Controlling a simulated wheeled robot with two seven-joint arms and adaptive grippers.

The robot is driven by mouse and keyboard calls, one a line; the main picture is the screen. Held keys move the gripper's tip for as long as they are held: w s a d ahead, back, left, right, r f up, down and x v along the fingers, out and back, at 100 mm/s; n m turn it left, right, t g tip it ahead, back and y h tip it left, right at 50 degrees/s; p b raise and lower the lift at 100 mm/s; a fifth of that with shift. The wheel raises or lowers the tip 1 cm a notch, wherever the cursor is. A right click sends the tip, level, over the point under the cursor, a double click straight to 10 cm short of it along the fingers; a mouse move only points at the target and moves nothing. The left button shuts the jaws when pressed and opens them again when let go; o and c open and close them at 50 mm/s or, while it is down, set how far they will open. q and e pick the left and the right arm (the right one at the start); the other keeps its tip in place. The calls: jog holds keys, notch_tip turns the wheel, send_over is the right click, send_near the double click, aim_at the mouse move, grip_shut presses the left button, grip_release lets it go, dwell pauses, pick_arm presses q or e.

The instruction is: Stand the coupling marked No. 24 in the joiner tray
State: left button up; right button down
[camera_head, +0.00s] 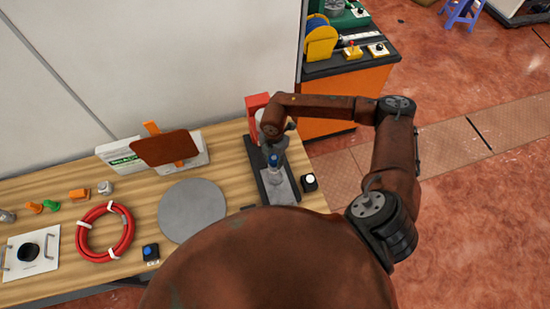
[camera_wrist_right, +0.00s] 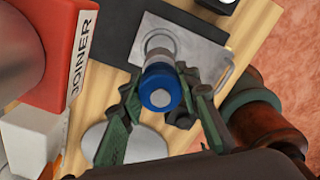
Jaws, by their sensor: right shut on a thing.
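My right gripper (camera_wrist_right: 160,100) is shut on a grey coupling with a blue end (camera_wrist_right: 161,88). The coupling also shows in the head view (camera_head: 273,160), below my right wrist. No number can be read on it. The pale metal joiner tray (camera_wrist_right: 204,60) has a handle at its side and lies below the gripper; it also shows in the head view (camera_head: 284,192). The coupling overlaps a round ring on this tray in the wrist view. I cannot tell whether its lower end touches the tray. My left gripper is not in view.
The red joiner (camera_wrist_right: 45,60) stands close beside the gripper. A small black box with a white button (camera_head: 309,182) is right of the tray. A grey disc (camera_head: 192,211), a red hose ring (camera_head: 105,230) and a black box with a blue button (camera_head: 151,252) lie leftward.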

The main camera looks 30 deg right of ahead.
aim_at(275, 158)
jog(key=shift+d+f+m, duration=0.1)
jog(key=shift+f+m, duration=0.05)
jog(key=shift+m, duration=0.75)
jog(key=shift+f+b, duration=1.8)
jog(key=shift+f, duration=1)
jog(key=shift+f+b, duration=0.4)
jog(key=shift+f, duration=0.2)
jog(key=c, duration=1.7)
grip_release()
jog(key=shift+s+d, duration=0.1)
jog(key=shift+r+p, duration=3.5)
jog(key=shift+r, duration=2.05)
jog(key=shift+f, duration=0.1)
